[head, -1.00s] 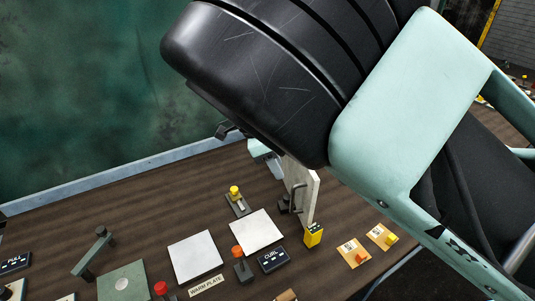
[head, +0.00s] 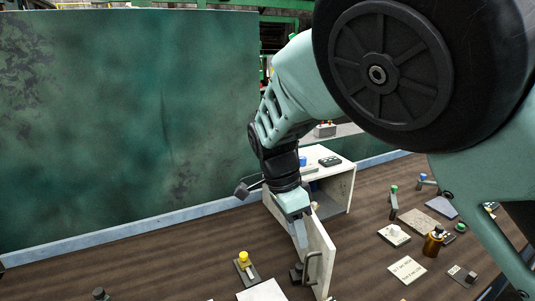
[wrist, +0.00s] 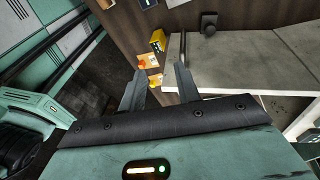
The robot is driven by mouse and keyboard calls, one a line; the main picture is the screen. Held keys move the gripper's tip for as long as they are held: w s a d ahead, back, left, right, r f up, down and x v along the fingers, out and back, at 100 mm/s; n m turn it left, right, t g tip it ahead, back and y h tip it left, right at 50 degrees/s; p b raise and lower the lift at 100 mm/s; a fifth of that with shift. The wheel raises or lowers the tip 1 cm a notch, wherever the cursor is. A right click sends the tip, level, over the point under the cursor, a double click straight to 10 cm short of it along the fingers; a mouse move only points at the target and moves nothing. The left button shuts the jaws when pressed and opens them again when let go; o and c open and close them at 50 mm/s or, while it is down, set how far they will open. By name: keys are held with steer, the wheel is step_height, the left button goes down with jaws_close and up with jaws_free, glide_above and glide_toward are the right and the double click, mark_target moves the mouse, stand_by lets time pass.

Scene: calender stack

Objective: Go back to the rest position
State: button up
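My gripper (head: 299,236) points down beside the top of an open white door panel (head: 322,250) in the head view. In the wrist view, the two fingers of my gripper (wrist: 160,72) stand apart with nothing between them. The right finger overlaps the pale panel in the picture; I cannot tell whether they touch. The panel has a dark handle (head: 308,267) and belongs to a white box cabinet (head: 346,167) behind my gripper. My arm reaches in from the upper right and hides part of the bench.
The brown bench (head: 190,255) holds a yellow-topped control (head: 244,262) at the left. At the right are a brown bottle (head: 433,243), a label plate (head: 407,270) and several small controls. A green wall panel (head: 130,110) stands behind.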

steer(key=s+d+n+y+b, duration=0.1)
steer(key=s+d+n+b, duration=0.1)
steer(key=s+n, duration=0.9)
steer(key=s+d+n+t+y+b, duration=0.1)
steer(key=s+d+n, duration=0.4)
steer(key=s+n, duration=0.6)
steer(key=shift+s+d+f+t+y+b, duration=0.3)
steer(key=shift+s+y+b, duration=0.15)
steer(key=shift+s+y, duration=0.4)
steer(key=shift+s, duration=0.1)
